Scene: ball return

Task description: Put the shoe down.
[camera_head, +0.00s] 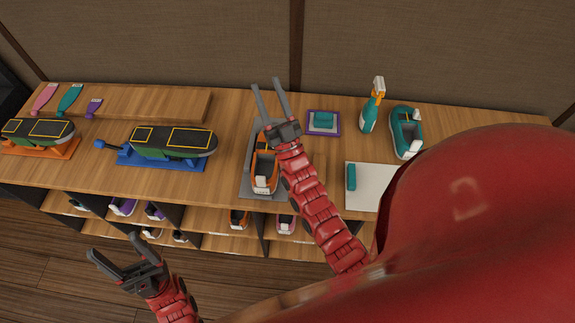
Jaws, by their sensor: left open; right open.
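An orange and grey shoe (264,172) with a white toe sits on a grey base (247,180) in the middle of the counter. A teal shoe (405,132) stands at the right of the counter, apart from both grippers. My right gripper (266,84) is open with nothing between its fingers, above the counter's back part; its wrist and arm hide part of the orange shoe's surroundings. My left gripper (112,246) is open and empty, in front of the counter at lower left.
Dark sole-like pieces rest on a blue stand (140,158) and an orange stand (48,149). Shoes fill shelves below. Counter between blue stand and grey base is clear.

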